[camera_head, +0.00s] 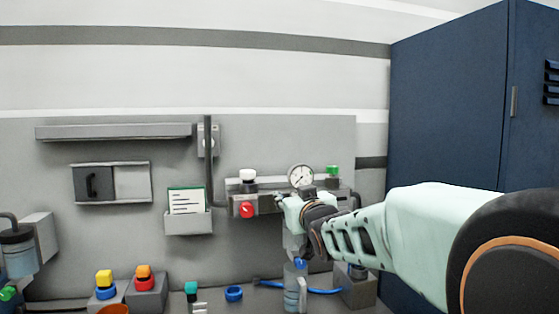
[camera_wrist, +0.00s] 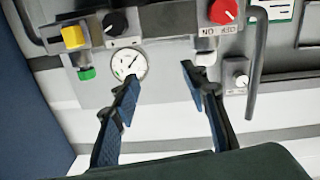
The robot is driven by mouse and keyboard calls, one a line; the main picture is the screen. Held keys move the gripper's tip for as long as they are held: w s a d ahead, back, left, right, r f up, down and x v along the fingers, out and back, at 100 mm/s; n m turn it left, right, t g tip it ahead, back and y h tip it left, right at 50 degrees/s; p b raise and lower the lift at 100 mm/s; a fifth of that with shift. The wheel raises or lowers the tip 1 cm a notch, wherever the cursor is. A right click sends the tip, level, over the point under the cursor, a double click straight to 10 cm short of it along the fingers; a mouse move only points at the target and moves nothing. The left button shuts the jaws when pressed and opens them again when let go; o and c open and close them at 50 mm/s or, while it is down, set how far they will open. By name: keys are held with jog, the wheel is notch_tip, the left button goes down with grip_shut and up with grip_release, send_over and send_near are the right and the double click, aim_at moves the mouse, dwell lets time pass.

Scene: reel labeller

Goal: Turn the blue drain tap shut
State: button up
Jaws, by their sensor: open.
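A small blue part (camera_head: 299,263) shows in the head view below the gauge unit, just above a grey cylinder; it looks like the drain tap, but it is small and its handle position cannot be told. No blue tap shows in the wrist view. My gripper (camera_head: 281,203) is in front of the wall unit, above the blue part and apart from it. In the wrist view my gripper (camera_wrist: 160,72) has its two fingers spread with nothing between them. My gripper and wrist hide part of the unit below the gauge.
A pressure gauge (camera_head: 301,176), also in the wrist view (camera_wrist: 128,63), and a red knob (camera_head: 247,210) are close to my gripper. A dark blue cabinet (camera_head: 445,100) stands at right. Several coloured buttons stand at lower left.

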notch_tip(320, 180, up, 7)
jog(key=a+p, duration=0.2)
jog(key=shift+s+r+m, duration=0.2)
jog(key=shift+s+m, duration=0.05)
jog(key=shift+m, duration=0.15)
